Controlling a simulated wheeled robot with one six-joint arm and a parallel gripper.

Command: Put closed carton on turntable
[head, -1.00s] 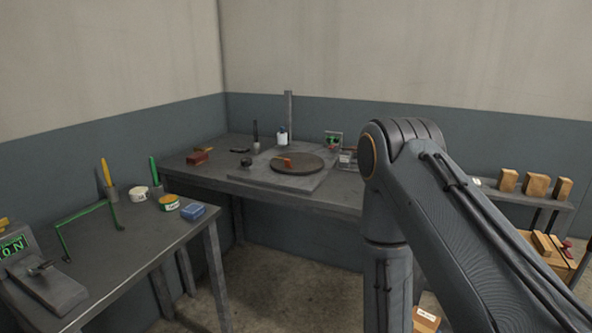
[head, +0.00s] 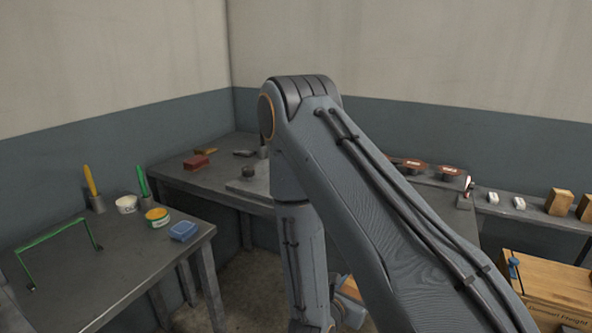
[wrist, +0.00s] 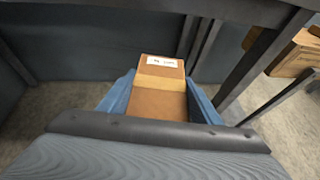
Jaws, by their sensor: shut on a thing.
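A brown carton (wrist: 158,100) with a lighter tape band and a white label sits between the blue fingers of my gripper (wrist: 161,93) in the wrist view. My gripper is shut on it, and the flaps I can see look closed. In the head view, part of the carton (head: 350,288) shows low beside my forearm, in front of the far table and below its top. The turntable is hidden behind my arm now; only the left part of the grey slab (head: 242,187) under it shows on the far table.
The far table (head: 175,170) holds a red block (head: 196,162) and small items. The left table (head: 110,255) holds a green frame, tubs and a blue box (head: 183,231). A wooden crate (head: 550,290) stands at right. The table's front edge (wrist: 150,8) crosses the wrist view's top.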

